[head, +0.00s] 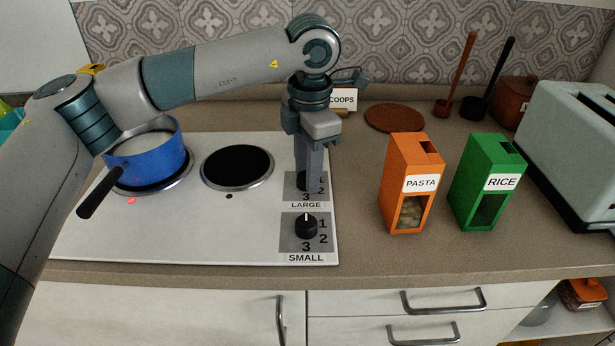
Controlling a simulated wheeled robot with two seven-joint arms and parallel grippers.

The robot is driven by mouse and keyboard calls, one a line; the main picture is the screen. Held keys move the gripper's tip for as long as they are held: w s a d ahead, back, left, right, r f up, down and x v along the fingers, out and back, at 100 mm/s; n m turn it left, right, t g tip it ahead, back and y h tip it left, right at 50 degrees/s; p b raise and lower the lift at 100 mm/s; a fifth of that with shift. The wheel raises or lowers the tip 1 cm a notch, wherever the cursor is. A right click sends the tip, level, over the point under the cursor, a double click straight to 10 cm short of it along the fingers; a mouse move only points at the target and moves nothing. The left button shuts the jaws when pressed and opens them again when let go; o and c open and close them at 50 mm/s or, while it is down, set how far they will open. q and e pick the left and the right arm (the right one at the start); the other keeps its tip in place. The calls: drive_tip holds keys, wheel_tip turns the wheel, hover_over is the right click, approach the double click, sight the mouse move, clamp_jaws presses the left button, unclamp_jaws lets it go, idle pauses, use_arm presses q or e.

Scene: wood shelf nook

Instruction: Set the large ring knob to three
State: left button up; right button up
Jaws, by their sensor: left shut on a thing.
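The large ring knob (301,183) sits on the upper grey plate marked LARGE at the right side of the white hob (120,240). My left gripper (308,188) points down over this knob and is shut on it. The gripper hides most of the knob, so its pointer cannot be seen. The digit 3 shows below the knob, and part of a 2 shows at its right. The small ring knob (306,227) is below, on the plate marked SMALL, with its white mark pointing up. My right gripper is not in view.
A blue pot (150,163) stands on the left ring; the right ring (237,167) is bare. An orange PASTA box (398,208) and green RICE box (482,192) stand right of the hob. A toaster (570,140) is at the far right. The front counter is clear.

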use_arm(q)
drive_tip(key=m+b, duration=0.2)
drive_tip(key=shift+m, duration=0.7)
drive_tip(key=m+b, duration=0.1)
drive_tip(key=m, duration=0.2)
drive_tip(key=shift+a+b, duration=0.1)
drive_tip(key=shift+b, duration=0.3)
drive_tip(key=m+b, duration=0.1)
drive_tip(key=m, duration=0.4)
drive_tip(key=shift+r+h, duration=0.1)
drive_tip(key=shift+h, duration=0.2)
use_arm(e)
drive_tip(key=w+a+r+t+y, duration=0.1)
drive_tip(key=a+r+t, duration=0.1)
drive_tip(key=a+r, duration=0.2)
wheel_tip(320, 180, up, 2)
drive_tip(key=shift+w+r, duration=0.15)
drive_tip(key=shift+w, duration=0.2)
use_arm(q)
drive_tip(key=shift+m, duration=0.3)
drive_tip(key=o, duration=1)
drive_tip(key=shift+s, duration=0.1)
drive_tip(key=shift+o, duration=0.2)
